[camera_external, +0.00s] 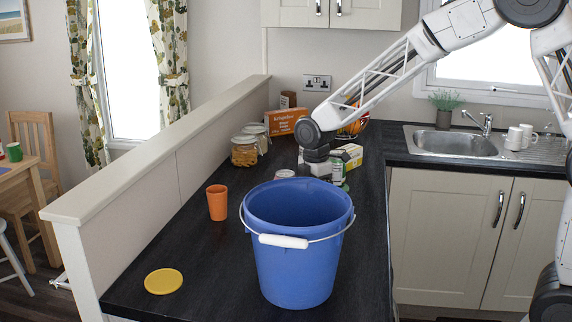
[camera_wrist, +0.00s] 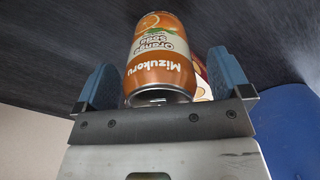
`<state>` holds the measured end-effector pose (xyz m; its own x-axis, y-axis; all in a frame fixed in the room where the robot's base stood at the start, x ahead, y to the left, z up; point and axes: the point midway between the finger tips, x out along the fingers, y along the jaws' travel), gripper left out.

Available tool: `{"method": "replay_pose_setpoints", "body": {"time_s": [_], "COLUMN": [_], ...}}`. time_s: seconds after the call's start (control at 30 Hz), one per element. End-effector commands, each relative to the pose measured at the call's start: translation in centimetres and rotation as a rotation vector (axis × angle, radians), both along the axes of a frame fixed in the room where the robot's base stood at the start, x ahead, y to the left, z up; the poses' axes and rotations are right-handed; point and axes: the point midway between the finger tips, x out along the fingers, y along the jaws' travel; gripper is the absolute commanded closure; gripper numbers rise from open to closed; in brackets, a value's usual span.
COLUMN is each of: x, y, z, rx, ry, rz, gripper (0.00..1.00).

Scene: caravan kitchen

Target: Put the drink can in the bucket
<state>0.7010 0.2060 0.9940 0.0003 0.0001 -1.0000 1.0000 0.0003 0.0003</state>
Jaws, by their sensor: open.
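The drink can, an orange soda can (camera_wrist: 160,58) with a white label band, fills the middle of the wrist view. My gripper (camera_wrist: 164,72) is open, with one blue finger on each side of the can. I cannot tell whether either finger touches it. In the external view my gripper (camera_external: 318,167) is low over the counter behind the bucket. A silver round top (camera_external: 284,173) shows just behind the bucket's rim; whether it belongs to this can is unclear. The blue bucket (camera_external: 293,258) stands upright on the counter, its white handle hanging in front. Its wall also shows in the wrist view (camera_wrist: 290,125).
A green-and-white container (camera_external: 338,171) and a yellow box (camera_external: 350,156) stand close right of my gripper. Jars (camera_external: 244,152) and an orange box (camera_external: 285,121) are behind. An orange cup (camera_external: 217,203) and yellow disc (camera_external: 163,281) are left of the bucket. The front-left counter is mostly free.

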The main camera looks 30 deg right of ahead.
Motion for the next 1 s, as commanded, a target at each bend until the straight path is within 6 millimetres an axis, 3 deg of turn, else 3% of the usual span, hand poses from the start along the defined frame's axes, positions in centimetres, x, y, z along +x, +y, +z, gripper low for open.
{"method": "replay_pose_setpoints", "body": {"time_s": [0.33, 0.77, 1.0], "x": [0.00, 0.01, 0.02], "y": [0.00, 0.00, 0.00], "z": [0.01, 0.05, 0.13], "rx": [0.000, 0.000, 0.000], "ry": [0.000, 0.000, 0.000], "rz": [0.000, 0.000, 0.000], "gripper": [0.06, 0.72, 0.72]}}
